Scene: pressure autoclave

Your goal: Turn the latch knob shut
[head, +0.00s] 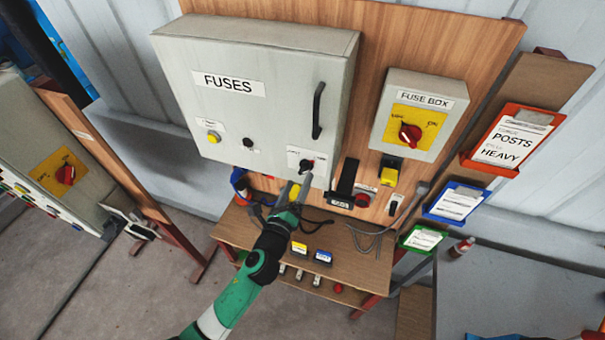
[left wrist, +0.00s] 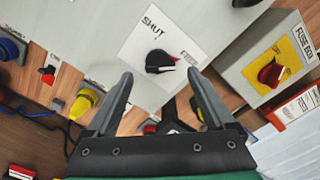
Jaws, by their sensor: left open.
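The black latch knob (head: 306,165) is at the lower right of the grey FUSES cabinet door (head: 250,110), on a white label plate. In the left wrist view the knob (left wrist: 160,62) lies crosswise, its red-and-white tip on the right side, toward the word FREE. SHUT is printed at the upper left of the plate. My left gripper (head: 297,188) is just below the knob in the head view. In the left wrist view its jaws (left wrist: 160,76) are open and empty, with the knob framed just beyond the fingertips. I see no contact. My right gripper is not in view.
A black door handle (head: 318,110) stands out above the knob. A fuse box (head: 418,115) with a red rotary switch is to the right. A black lever (head: 347,176) and a red button are close beside the gripper. A wooden shelf (head: 345,258) lies below.

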